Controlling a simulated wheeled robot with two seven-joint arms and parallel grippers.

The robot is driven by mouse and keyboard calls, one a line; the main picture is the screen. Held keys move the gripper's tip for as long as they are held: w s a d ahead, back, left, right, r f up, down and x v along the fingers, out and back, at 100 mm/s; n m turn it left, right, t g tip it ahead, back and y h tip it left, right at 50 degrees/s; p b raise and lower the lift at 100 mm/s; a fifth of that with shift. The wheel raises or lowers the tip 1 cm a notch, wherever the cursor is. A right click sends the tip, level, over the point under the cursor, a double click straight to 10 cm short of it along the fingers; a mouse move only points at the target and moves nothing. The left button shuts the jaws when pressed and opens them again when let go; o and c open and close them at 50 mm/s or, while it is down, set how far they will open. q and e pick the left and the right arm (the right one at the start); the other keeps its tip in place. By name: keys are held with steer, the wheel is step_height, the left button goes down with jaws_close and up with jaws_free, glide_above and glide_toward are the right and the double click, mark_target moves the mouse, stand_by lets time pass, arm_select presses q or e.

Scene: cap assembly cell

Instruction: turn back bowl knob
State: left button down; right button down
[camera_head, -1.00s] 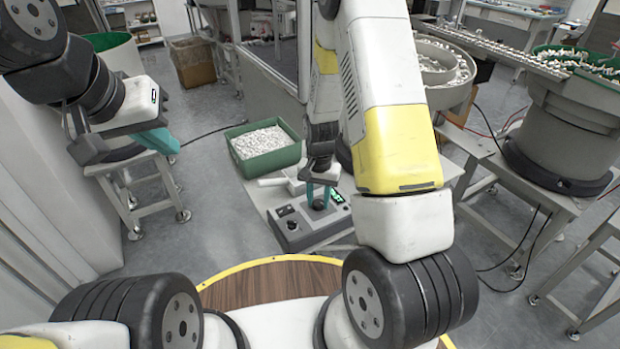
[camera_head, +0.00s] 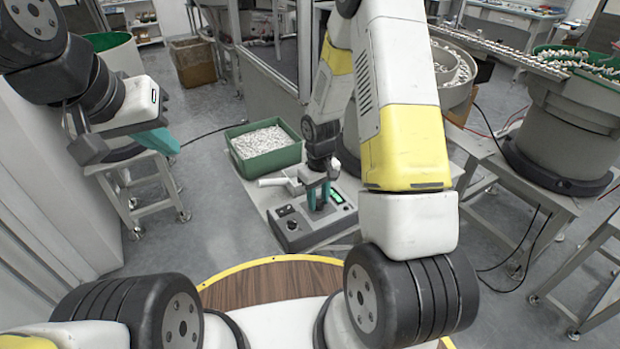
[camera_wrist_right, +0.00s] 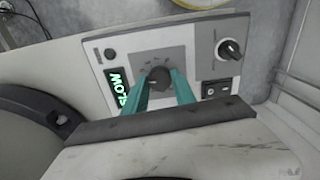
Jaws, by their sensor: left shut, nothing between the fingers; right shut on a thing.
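The grey control box (camera_head: 312,238) stands on a low bench in the middle of the head view. Its middle knob (camera_wrist_right: 158,77) is black and round, on a grey plate with a marked dial, in the right wrist view. My right gripper (camera_wrist_right: 158,84) is shut on this knob, with one teal finger on each side of it. In the head view the right gripper (camera_head: 318,202) points down onto the box and mostly hides the knob. My left gripper (camera_head: 165,141) is shut and empty, held in the air at the left, away from the box.
A second black knob (camera_wrist_right: 230,48), a rocker switch (camera_wrist_right: 217,88) and a green lit display (camera_wrist_right: 122,88) share the panel. The display's lettering seems to read SLOW upside down. A green bin (camera_head: 262,165) of small white parts stands behind the box.

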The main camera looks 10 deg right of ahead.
mark_target(318, 202)
steer(key=shift+n, duration=0.6)
steer(key=c, duration=1)
jaws_free()
steer(key=shift+r, duration=0.1)
step_height(318, 202, up, 8)
steer(key=shift+f, duration=0.2)
